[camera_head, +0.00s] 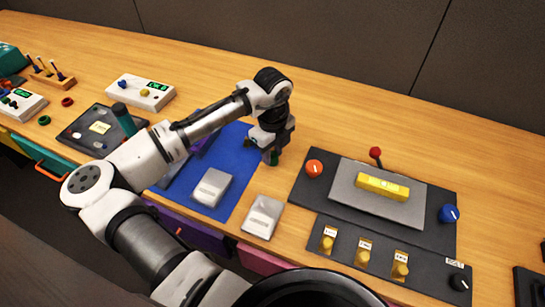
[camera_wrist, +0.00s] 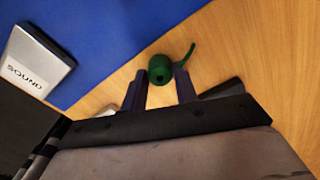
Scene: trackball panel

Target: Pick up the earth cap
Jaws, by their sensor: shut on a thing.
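The earth cap, a dark green rounded piece with a dark hole and a curved tail (camera_wrist: 160,69), is at the fingertips of my gripper (camera_wrist: 161,82) in the wrist view. My gripper is shut on it. In the head view my gripper (camera_head: 271,156) points down beside the right edge of the blue mat, and a small bit of dark green shows at its tips. Most of the cap is hidden there by the fingers. I cannot tell whether the cap touches the table.
The blue mat (camera_head: 233,161) carries a grey block (camera_head: 212,187); a grey block marked SOUND (camera_wrist: 36,62) shows in the wrist view. Another grey block (camera_head: 263,216) lies on the wood. A dark panel (camera_head: 310,190) with knobs stands right. Bare wood lies behind my gripper.

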